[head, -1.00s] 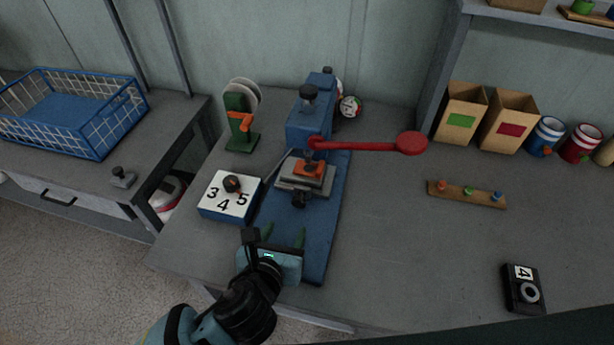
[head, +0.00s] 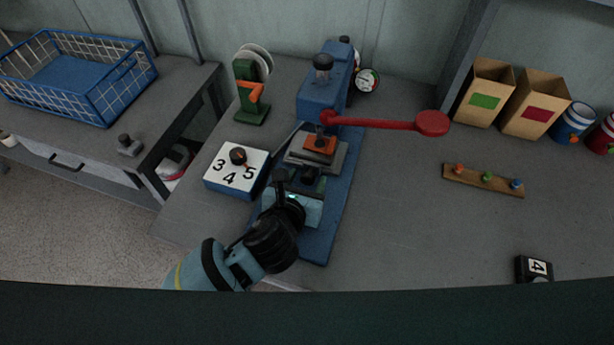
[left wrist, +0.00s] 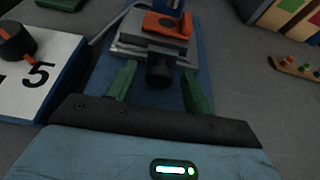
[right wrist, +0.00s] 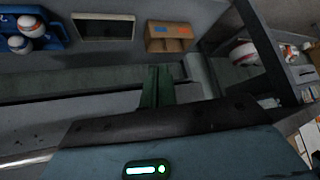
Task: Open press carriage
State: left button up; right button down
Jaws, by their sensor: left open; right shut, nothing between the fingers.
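The blue press (head: 312,92) stands on the bench with its red lever (head: 385,123) sticking out to the right. Its carriage (head: 332,160) is a grey plate block with an orange piece (head: 320,145) on top, under the press head. My right gripper (right wrist: 157,86) is shut and empty, away from the press.
A dial box (head: 237,170) marked 3, 4, 5 sits left of the press. A green stand (head: 248,100) is behind it. A wooden strip (head: 483,180) with coloured knobs and a black device (head: 533,269) lie to the right. The bench between is clear.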

pick_arm(q)
jog(key=shift+w+d+f, duration=0.2)
jog(key=shift+w, duration=0.35)
pick_arm(e)
jog(key=shift+w+d, duration=0.1)
jog(key=shift+w, duration=0.1)
